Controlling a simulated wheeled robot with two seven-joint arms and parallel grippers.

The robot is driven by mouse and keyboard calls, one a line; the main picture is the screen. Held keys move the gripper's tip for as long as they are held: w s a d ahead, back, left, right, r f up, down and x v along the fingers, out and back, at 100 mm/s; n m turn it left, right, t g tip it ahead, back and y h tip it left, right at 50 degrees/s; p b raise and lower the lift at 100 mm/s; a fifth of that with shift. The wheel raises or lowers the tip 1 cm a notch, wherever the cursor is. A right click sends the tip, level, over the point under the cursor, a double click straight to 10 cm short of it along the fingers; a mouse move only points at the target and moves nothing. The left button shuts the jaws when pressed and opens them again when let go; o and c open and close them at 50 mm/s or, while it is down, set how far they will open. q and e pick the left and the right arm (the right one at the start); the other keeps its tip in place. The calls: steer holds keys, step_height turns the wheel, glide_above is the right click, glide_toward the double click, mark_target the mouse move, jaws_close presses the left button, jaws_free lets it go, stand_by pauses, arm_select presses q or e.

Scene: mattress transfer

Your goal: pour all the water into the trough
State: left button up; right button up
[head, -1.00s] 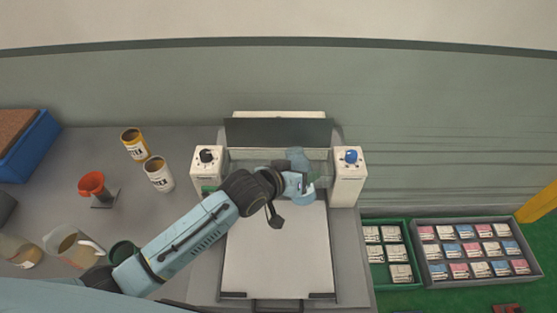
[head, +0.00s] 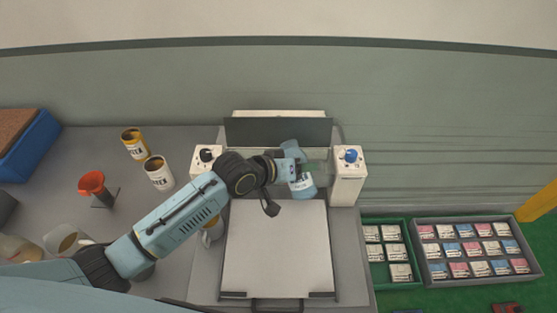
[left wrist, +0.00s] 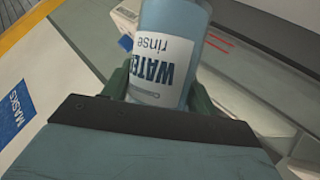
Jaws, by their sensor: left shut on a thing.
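My left gripper (head: 294,172) is shut on a blue container (head: 303,188) with a white label. In the left wrist view the label on the container (left wrist: 162,65) reads "WATER rinse" and appears upside down, between the green fingers. The container is over the trough (head: 318,167), the grey recess between two white posts at the back of the flat-bed machine. Its mouth and any water flow cannot be made out. My forearm hides the trough's left part. My right gripper is not in view.
The left post has a black knob (head: 206,155); the right post has a blue knob (head: 351,155). A dark panel (head: 278,131) stands behind. Two cans (head: 158,173), a red funnel (head: 92,183) and a jug (head: 66,241) stand left. Trays of packets (head: 475,252) lie right.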

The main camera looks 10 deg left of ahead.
arm_select(q)
steer(key=shift+r+n+g+h, duration=0.3)
steer(key=shift+r+n, duration=0.1)
steer(key=shift+r, duration=0.25)
stand_by(0.3)
steer(key=shift+s+d+f+n+g+h, duration=0.1)
steer(key=shift+f+n+g+h, duration=0.2)
steer(key=shift+n+g+h, duration=0.15)
stand_by(0.6)
steer(key=shift+s+d+f+n+g+h+b, duration=0.1)
steer(key=shift+f+n+g+h+b, duration=0.2)
steer(key=shift+b, duration=0.8)
steer(key=shift+f+n+b, duration=0.1)
steer(key=shift+n+b, duration=0.15)
steer(key=shift+b, duration=0.1)
steer(key=shift+f+h, duration=0.1)
steer(key=shift+h, duration=0.15)
steer(key=shift+g+b, duration=0.25)
steer(key=shift+b, duration=0.15)
steer(key=shift+f, duration=0.15)
steer(key=shift+b, duration=0.4)
